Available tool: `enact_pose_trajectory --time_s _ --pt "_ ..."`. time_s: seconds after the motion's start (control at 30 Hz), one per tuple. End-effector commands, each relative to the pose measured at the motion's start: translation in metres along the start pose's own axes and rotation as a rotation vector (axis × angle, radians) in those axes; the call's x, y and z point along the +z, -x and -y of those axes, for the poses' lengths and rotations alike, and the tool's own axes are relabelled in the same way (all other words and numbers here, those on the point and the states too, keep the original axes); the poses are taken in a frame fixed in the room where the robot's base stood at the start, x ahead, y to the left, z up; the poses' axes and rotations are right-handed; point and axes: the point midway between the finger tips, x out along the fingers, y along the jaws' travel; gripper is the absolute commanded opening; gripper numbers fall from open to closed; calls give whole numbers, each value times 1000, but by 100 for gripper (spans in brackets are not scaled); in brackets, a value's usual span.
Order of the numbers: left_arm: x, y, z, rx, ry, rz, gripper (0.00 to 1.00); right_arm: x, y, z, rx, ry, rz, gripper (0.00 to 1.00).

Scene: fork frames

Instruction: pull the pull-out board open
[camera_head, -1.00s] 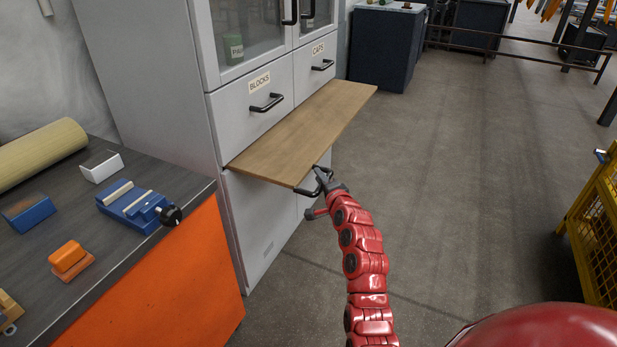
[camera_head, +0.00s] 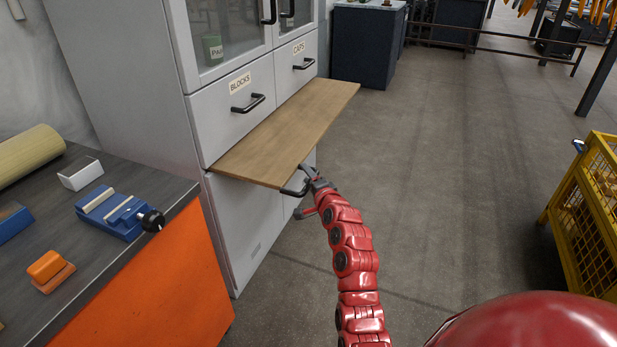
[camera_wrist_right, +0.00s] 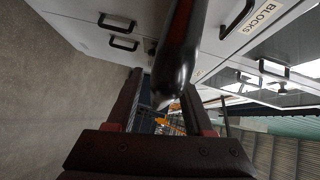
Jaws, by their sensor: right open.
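The wooden pull-out board (camera_head: 285,134) sticks out level from the grey cabinet (camera_head: 128,70), below the two labelled drawers. A dark handle (camera_head: 291,193) shows at its near front edge. My right gripper (camera_head: 306,181) is at that handle with its jaws open. In the right wrist view, a thick dark bar (camera_wrist_right: 179,60), seemingly this handle, reaches in between the two open fingers of the right gripper (camera_wrist_right: 158,105). Whether a finger touches it I cannot tell. My left gripper is not in view.
A workbench (camera_head: 80,150) with a blue vise (camera_head: 110,212) stands at the left. The BLOCKS drawer handle (camera_head: 248,104) and CAPS drawer handle (camera_head: 304,64) are above the board. A yellow mesh cart (camera_head: 590,205) is at the right. The floor between is clear.

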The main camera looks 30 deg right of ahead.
Motion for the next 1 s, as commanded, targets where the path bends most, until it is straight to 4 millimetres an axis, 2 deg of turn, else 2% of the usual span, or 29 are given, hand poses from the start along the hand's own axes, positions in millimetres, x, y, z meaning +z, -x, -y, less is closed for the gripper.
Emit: enact_pose_trajectory --time_s 0.13,0.27,0.8,1.0 --pt "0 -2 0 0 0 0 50 0 9 0 0 -1 1 52" --pt "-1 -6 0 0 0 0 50 0 28 0 1 -2 0 52" --pt "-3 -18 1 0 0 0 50 -3 144 0 -1 -2 -5 52" --pt "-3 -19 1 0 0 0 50 -3 168 0 0 0 -4 52"
